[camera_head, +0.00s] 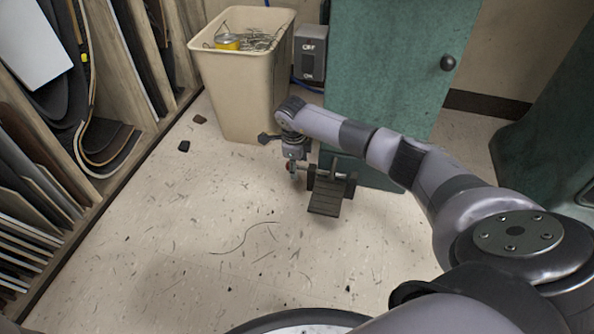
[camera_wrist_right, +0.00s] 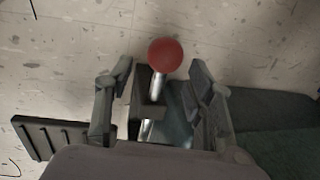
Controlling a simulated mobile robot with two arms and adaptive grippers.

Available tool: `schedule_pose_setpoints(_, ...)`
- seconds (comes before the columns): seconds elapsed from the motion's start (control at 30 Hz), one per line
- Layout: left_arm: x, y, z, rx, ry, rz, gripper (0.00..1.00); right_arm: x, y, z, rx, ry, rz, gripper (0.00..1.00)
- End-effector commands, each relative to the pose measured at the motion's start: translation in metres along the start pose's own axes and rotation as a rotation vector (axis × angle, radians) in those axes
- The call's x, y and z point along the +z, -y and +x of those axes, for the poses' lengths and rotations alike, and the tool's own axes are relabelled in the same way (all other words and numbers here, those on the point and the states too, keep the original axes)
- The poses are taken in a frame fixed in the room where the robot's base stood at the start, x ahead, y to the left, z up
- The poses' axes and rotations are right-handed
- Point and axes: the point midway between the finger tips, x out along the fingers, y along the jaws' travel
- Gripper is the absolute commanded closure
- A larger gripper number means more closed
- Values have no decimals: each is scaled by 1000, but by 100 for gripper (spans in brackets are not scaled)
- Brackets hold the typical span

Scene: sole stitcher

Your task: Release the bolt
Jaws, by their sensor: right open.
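In the right wrist view, what looks like the bolt is a shiny metal rod (camera_wrist_right: 157,86) with a red ball knob (camera_wrist_right: 165,55) on its end. The rod passes by a dark bracket (camera_wrist_right: 146,98). My right gripper (camera_wrist_right: 160,78) is open, with one finger on each side of the rod and bracket; the knob lies just beyond the fingertips. I cannot tell whether a finger touches the rod. In the head view, my right gripper (camera_head: 294,168) is low beside a dark ribbed pedal (camera_head: 326,200) at the foot of the green machine (camera_head: 385,80). My left gripper is out of view.
A beige bin (camera_head: 240,95) with wire scraps and a yellow spool stands behind my right gripper. A grey ON/OFF switch box (camera_head: 310,52) is beside the green machine. A wooden rack (camera_head: 100,115) with sheets is at left. The speckled floor between is mostly clear, with small scraps.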

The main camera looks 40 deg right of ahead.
Motion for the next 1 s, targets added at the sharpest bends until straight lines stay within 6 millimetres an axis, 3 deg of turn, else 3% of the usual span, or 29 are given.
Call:
schedule_pose_setpoints(0.4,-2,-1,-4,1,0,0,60,0,0,7,0,1,1,51)
schedule_pose_setpoints(1.0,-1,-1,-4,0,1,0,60,0,-1,7,2,0,0,91)
